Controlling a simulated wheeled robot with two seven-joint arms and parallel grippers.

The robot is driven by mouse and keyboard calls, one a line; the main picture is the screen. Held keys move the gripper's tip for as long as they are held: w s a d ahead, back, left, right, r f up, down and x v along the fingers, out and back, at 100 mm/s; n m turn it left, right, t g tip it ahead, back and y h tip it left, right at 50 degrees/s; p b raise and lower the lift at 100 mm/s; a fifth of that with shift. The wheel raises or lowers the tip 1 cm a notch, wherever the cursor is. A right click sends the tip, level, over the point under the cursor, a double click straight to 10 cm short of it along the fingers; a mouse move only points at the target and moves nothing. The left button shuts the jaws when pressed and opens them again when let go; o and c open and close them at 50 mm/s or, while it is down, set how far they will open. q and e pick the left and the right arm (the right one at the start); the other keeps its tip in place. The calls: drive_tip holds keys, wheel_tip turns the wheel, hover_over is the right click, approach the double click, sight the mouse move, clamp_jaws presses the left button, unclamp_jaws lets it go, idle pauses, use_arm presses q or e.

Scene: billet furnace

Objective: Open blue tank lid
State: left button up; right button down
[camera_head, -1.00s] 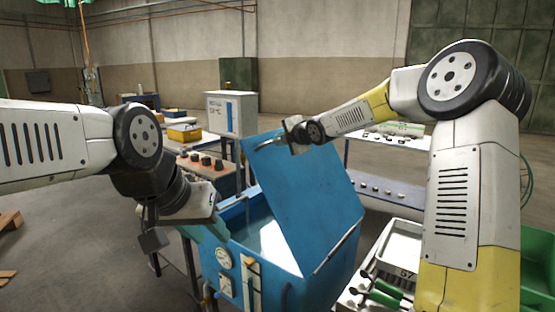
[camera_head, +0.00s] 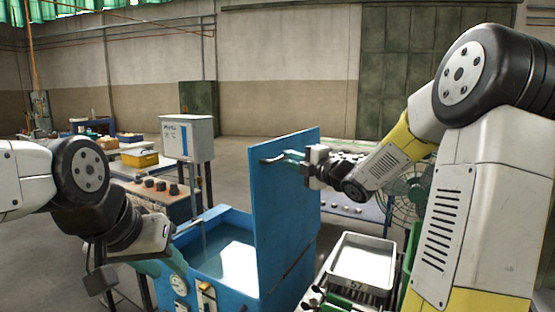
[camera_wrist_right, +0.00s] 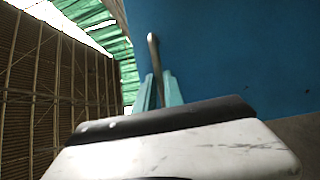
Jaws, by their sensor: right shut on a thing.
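The blue tank (camera_head: 215,290) stands in front of me, with pale liquid showing inside. Its blue lid (camera_head: 285,205) stands raised, near vertical, on the tank's right side. My right gripper (camera_head: 288,157) is shut on the lid handle (camera_head: 268,160) near the lid's top edge. In the right wrist view, the teal fingers (camera_wrist_right: 158,92) close around the metal handle (camera_wrist_right: 152,50) against the blue lid (camera_wrist_right: 230,50). My left gripper (camera_head: 168,264) is low at the tank's left front edge; its fingertips are too unclear to tell open from shut.
A white tray (camera_head: 362,262) sits on a stand right of the tank. A grey control box (camera_head: 187,138) and a bench with dark knobs (camera_head: 155,186) are behind left. A fan (camera_head: 405,185) stands behind my right arm. Open floor lies beyond.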

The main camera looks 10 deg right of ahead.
drive_tip(key=shift+s+f, duration=0.1)
drive_tip(key=shift+f, duration=0.35)
drive_tip(key=c, duration=1.5)
unclamp_jaws()
drive_tip(key=shift+o, duration=0.2)
drive_tip(key=v, duration=0.7)
drive_tip(key=shift+s+d, duration=0.2)
drive_tip(key=shift+s, duration=0.1)
drive_tip(key=shift+r, duration=0.15)
